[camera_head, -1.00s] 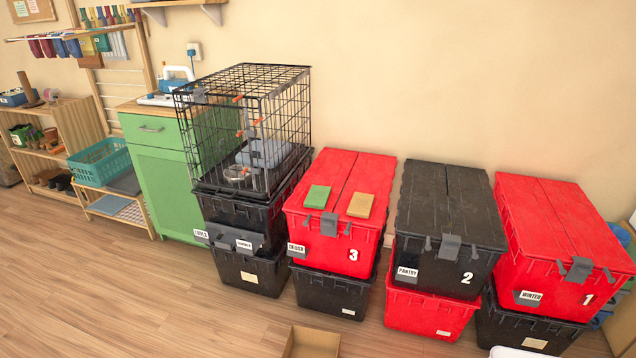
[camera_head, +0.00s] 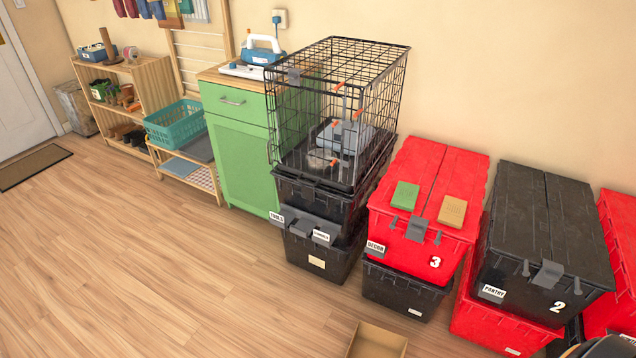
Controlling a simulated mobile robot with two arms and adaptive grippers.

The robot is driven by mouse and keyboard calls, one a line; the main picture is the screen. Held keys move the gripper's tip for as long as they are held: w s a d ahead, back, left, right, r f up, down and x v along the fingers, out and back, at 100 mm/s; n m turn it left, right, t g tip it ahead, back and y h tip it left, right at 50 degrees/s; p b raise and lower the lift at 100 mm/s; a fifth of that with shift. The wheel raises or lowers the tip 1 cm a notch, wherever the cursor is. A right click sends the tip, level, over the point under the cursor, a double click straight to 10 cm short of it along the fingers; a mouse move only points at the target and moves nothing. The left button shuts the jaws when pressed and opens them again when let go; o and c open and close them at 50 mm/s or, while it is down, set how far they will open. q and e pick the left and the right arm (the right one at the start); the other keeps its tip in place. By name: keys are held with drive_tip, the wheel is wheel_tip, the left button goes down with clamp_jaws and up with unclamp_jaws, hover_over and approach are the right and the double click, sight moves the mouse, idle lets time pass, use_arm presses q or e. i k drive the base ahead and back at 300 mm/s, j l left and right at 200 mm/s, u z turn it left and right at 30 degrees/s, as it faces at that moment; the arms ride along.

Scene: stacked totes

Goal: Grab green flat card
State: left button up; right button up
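The green flat card (camera_head: 405,196) lies flat on the lid of the red tote marked 3 (camera_head: 391,241), on its left half near the front. A tan block of similar size (camera_head: 452,211) lies beside it on the right half of the same lid, apart from it. Neither of my grippers is clearly in view, and nothing touches the card.
The red tote stands on a black tote (camera_head: 401,290). A wire cage (camera_head: 300,130) on black totes stands left of it, and a black tote marked 2 (camera_head: 549,230) right of it. An open cardboard box (camera_head: 376,343) sits on the floor in front. The wooden floor at left is clear.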

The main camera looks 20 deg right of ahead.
sight(404, 197)
drive_tip(key=i+j+u, duration=0.15)
drive_tip(key=i+u, duration=0.2)
drive_tip(key=i+j+u, duration=0.1)
drive_tip(key=i+u, duration=0.25)
drive_tip(key=i+z, duration=0.7)
drive_tip(key=z, duration=0.15)
